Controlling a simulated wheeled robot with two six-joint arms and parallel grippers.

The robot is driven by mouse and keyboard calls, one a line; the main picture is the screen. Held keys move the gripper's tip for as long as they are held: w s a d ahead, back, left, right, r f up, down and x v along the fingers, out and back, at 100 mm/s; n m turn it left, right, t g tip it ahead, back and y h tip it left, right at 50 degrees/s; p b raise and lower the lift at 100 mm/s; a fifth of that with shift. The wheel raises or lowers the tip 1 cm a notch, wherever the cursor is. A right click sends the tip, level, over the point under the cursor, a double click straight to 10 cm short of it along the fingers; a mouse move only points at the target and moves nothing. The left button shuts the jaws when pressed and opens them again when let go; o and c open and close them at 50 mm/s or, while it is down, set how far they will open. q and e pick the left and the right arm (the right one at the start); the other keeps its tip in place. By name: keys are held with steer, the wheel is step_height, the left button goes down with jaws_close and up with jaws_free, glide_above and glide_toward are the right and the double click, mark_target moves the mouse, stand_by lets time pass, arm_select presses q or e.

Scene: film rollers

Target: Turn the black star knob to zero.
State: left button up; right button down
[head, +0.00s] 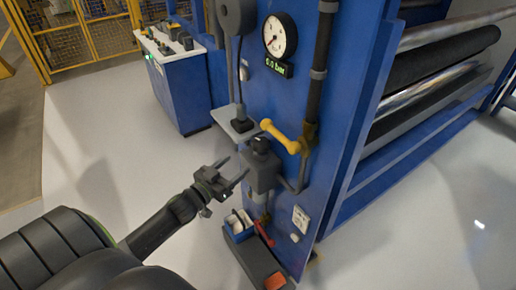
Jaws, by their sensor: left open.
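The black star knob (261,145) sits on top of a dark regulator block (262,172) on the front of the blue machine panel. My left gripper (237,166) is open and empty, just left of the block and a little below the knob, with its fingers pointing up and right. A gap to the knob seems to show, but the depth is hard to judge. A round white gauge (280,35) is above, with a green readout (275,65) in bar; its first digit is too small to read surely. My right gripper is out of view.
A yellow lever (281,136) on a dark vertical pipe (318,90) is right of the knob. A small grey shelf (236,128) juts out at its upper left. Rollers (430,60) are at right. The pale floor at left is clear.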

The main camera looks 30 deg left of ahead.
mark_target(255, 149)
arm_select(q)
steer(key=w+p, duration=0.1)
steer(key=w, duration=0.3)
steer(key=w+p, duration=0.1)
steer(key=w, duration=0.3)
steer(key=w+d+p, duration=0.1)
steer(key=w, duration=0.3)
steer(key=shift+w, duration=0.1)
